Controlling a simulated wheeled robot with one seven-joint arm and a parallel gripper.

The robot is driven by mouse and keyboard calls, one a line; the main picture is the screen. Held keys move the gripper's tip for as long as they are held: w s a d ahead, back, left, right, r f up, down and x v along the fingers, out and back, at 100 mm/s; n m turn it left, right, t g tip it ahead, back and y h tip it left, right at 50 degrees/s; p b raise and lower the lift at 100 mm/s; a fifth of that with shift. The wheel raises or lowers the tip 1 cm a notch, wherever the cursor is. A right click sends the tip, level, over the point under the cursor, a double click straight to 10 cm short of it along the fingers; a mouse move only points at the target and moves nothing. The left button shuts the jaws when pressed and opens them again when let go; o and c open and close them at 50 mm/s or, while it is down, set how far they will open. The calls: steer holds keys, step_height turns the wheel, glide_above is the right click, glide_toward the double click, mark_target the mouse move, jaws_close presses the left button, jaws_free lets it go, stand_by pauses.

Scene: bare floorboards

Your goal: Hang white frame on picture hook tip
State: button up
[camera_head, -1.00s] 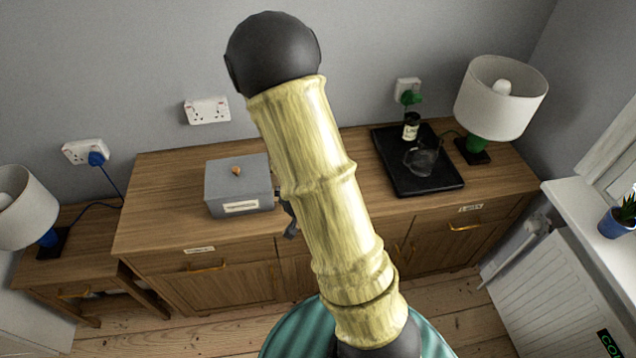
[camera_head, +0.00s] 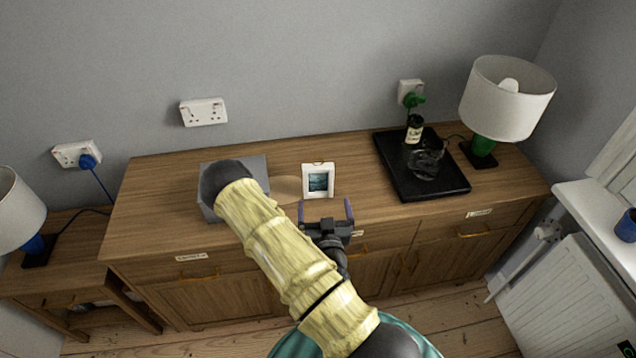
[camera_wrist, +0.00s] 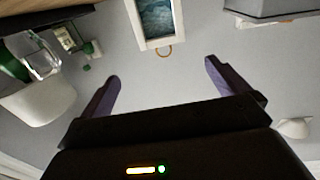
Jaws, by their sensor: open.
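The white frame (camera_head: 318,182) with a small blue picture stands on the wooden cabinet top, right of the grey box, in the head view. Part of it also shows at the top of the wrist view (camera_wrist: 157,22), with a small tan ring (camera_wrist: 164,50) at its edge. My gripper (camera_head: 325,208) is open and empty, just in front of the frame, its two fingers apart from it. The fingers also show in the wrist view (camera_wrist: 162,72). I cannot make out a picture hook in either view.
My arm partly hides the grey box (camera_head: 255,170). A black tray (camera_head: 440,188) with a dark bottle and a clear glass vessel is at right, near a green-based lamp (camera_head: 508,97). Another lamp (camera_head: 15,207) is at far left. The wall above is mostly bare, with sockets (camera_head: 203,112).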

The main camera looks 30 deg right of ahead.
steer(key=b, duration=0.9)
glide_toward(318, 164)
steer(key=x, duration=0.5)
steer(key=shift+w+d+f, duration=0.15)
steer(key=shift+d+f, duration=0.05)
steer(key=shift+f, duration=0.1)
steer(key=shift+w+d+f, duration=0.1)
steer(key=shift+w+d, duration=0.05)
steer(key=shift+w, duration=0.15)
steer(key=shift+p+x, duration=0.4)
steer(key=shift+x, duration=2.2)
steer(key=shift+f, duration=0.15)
